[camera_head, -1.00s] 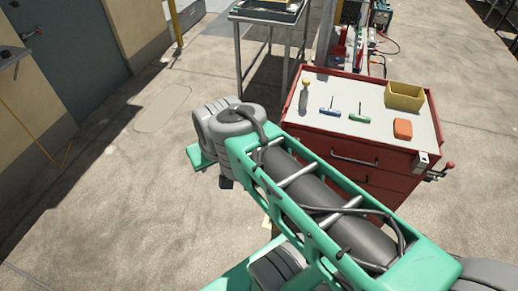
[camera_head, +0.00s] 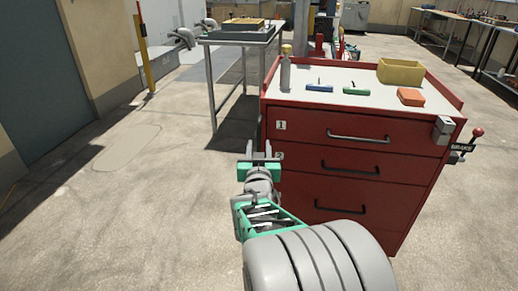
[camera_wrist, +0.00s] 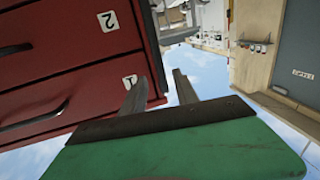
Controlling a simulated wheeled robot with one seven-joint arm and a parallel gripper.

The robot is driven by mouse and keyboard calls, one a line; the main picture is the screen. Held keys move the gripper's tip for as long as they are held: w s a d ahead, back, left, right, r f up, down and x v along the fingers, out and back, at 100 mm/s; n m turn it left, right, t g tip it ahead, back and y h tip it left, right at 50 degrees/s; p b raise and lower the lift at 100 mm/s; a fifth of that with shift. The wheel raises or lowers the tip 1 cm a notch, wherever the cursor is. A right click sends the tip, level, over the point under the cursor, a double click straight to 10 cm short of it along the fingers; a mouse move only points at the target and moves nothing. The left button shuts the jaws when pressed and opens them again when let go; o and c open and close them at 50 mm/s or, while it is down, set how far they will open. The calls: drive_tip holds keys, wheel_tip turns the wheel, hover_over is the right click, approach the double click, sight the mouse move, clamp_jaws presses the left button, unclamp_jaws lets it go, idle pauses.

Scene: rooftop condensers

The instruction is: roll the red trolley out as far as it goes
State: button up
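The trolley's wheels are hidden.
On the trolley top lie a yellow bin (camera_head: 401,70), an orange block (camera_head: 410,96), a bottle-like tool (camera_head: 285,70) and two small handled tools. A metal table (camera_head: 240,40) stands behind left. The floor to the left is clear.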

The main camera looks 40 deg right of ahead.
sight(259, 137)
drive_tip(key=b+x, duration=0.1)
drive_tip(key=x, duration=0.5)
drive_tip(key=shift+w+d, duration=0.2)
drive_tip(key=shift+w, duration=0.05)
drive_tip(key=shift+c, duration=0.4)
clamp_jaws()
idle(0.6)
